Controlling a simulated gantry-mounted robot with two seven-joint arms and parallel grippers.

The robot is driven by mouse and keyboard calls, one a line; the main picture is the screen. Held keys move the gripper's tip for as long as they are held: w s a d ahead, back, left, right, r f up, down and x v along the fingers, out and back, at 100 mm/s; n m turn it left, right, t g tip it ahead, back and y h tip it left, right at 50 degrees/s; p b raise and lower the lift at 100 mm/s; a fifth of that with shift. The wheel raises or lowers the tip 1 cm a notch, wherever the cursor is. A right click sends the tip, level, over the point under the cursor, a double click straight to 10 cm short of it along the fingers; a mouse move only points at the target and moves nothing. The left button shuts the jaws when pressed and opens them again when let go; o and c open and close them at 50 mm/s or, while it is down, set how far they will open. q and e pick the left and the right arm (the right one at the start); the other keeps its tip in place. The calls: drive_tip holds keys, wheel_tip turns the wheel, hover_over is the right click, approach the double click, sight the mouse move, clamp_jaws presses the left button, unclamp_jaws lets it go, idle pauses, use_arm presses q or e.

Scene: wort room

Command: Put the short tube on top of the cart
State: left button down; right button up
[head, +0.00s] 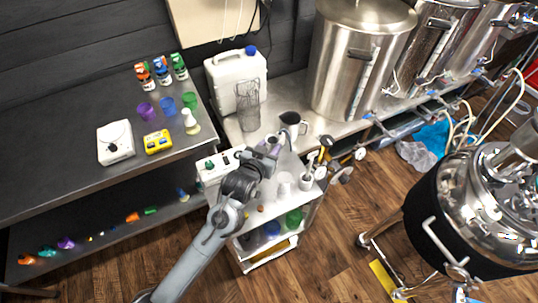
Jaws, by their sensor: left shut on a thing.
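My left gripper (268,151) is over the back part of the white cart (275,215). It is shut on a small purplish-grey thing (274,141), which seems to be the short tube; the fingers hide much of it. I cannot tell whether it touches the cart top. White cups (284,183) and a holder with tools (306,182) stand on the right of the cart top. A white device (219,165) is at its left. My right gripper is not in view.
A dark pitcher (291,125), a wire basket (248,105) and a white jug (228,78) stand on the bench behind. A large steel pot (350,65) is at the back. The left table (75,150) holds bottles, cups and a scale. A kettle (470,215) stands at the right.

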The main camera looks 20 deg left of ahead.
use_arm(q)
drive_tip(key=shift+f, duration=2.05)
drive_tip(key=c, duration=0.7)
unclamp_jaws()
drive_tip(key=v, duration=1.2)
drive_tip(key=s+a+f+g, duration=0.1)
drive_tip(key=s+f+g, duration=0.2)
drive_tip(key=s, duration=0.4)
drive_tip(key=s+a+f+m+g, duration=0.1)
drive_tip(key=s+f+g, duration=0.2)
drive_tip(key=s, duration=0.4)
drive_tip(key=s+a+f+g, duration=0.1)
drive_tip(key=s+f+g, duration=0.2)
drive_tip(key=s, duration=0.4)
drive_tip(key=shift+s+a+f+m+g+p, duration=0.15)
drive_tip(key=shift+f+m+g+p, duration=0.2)
drive_tip(key=shift+g, duration=0.25)
